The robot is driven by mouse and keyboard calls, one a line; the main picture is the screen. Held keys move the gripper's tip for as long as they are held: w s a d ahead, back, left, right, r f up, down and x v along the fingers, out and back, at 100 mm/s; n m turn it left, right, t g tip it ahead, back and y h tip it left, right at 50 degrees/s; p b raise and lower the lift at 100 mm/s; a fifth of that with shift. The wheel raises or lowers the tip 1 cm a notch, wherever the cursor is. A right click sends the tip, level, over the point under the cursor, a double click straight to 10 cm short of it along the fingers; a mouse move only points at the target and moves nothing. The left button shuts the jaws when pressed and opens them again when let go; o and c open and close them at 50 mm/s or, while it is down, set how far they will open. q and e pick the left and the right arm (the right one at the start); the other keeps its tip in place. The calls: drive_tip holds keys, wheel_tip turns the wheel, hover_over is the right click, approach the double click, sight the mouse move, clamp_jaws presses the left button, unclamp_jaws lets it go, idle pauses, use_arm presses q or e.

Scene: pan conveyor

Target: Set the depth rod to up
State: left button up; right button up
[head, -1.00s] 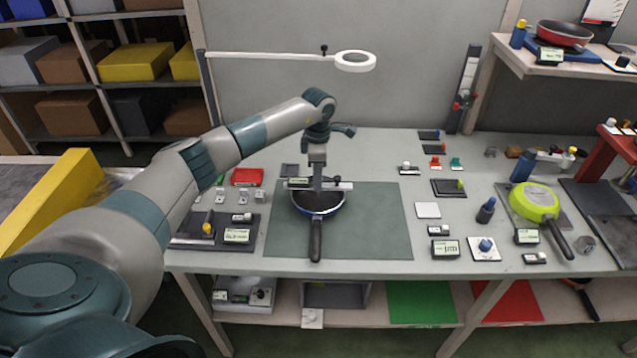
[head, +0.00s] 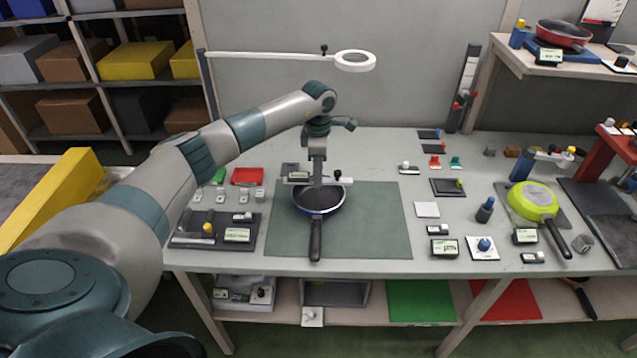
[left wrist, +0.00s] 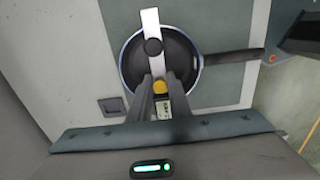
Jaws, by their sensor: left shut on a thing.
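A depth gauge (head: 325,182) with a pale crossbar, a black knob and a small display is above the blue-rimmed black pan (head: 328,206). My left gripper (head: 316,180) points down and is shut on the gauge. In the left wrist view, the fingers (left wrist: 161,92) close around a yellow-tipped part of the gauge, with the display just behind it. The crossbar (left wrist: 149,22) and black knob (left wrist: 152,47) lie over the pan (left wrist: 183,72). I cannot clearly make out the rod or its setting. My right gripper is not in view.
The pan sits on a green mat (head: 380,225), handle toward the front edge. A dark fixture plate (head: 190,240) with a yellow knob is at left. A lime pan (head: 533,200) and several small instruments stand at right. A ring lamp (head: 355,61) hangs behind.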

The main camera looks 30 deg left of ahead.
use_arm(q)
drive_tip(key=o, duration=0.4)
drive_tip(key=shift+r, duration=0.15)
drive_tip(key=shift+r+p, duration=1.15)
drive_tip(key=shift+r, duration=1.2)
